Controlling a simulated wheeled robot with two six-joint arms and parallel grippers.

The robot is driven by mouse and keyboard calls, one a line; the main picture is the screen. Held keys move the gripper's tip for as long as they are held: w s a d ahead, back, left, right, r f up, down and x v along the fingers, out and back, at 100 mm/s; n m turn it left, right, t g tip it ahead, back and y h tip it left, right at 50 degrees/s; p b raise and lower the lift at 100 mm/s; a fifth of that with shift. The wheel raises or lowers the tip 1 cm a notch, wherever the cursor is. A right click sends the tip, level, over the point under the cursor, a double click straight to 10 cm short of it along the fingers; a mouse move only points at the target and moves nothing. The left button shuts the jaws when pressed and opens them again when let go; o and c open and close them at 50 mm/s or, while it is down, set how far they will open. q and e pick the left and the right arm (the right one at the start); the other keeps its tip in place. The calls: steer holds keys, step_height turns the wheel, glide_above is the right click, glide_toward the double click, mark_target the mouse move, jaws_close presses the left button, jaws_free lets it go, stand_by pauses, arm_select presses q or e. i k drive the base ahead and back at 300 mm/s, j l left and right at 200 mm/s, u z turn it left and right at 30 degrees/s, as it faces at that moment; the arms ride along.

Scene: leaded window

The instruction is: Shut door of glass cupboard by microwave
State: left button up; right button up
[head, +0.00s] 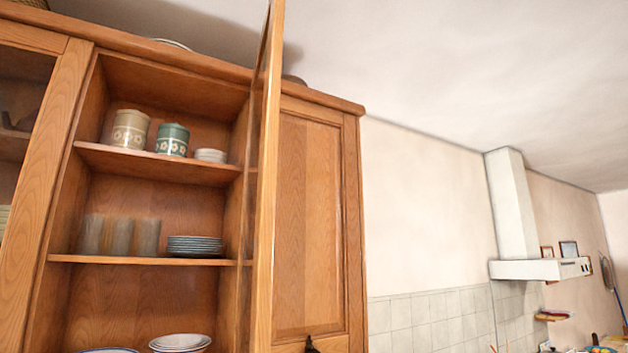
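The wooden cupboard (84,158) fills the left half of the head view. Its open door (265,190) is seen almost edge-on and stands out from the cupboard's right side, towards me. Through the opening I see shelves with a beige canister (130,129), a green canister (172,140), several glasses, stacked plates (195,247) and bowls (180,343). The door's lower end is cut off by the picture's bottom edge. No microwave is in view. Neither of my grippers is in view.
A closed wooden panel door (308,222) with a dark handle (311,346) is right of the open door. Further right are a tiled wall (430,318) and a white range hood (540,269). A glazed section (22,108) is at the far left. The air right of the cupboard looks free.

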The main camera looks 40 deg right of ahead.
mark_target(257, 217)
steer(key=i+l+z, duration=0.1)
steer(key=l, duration=0.3)
steer(key=i+l+z, duration=0.1)
steer(key=l, duration=0.3)
steer(key=i+l, duration=0.15)
steer(key=l, duration=0.25)
steer(key=k+z, duration=0.05)
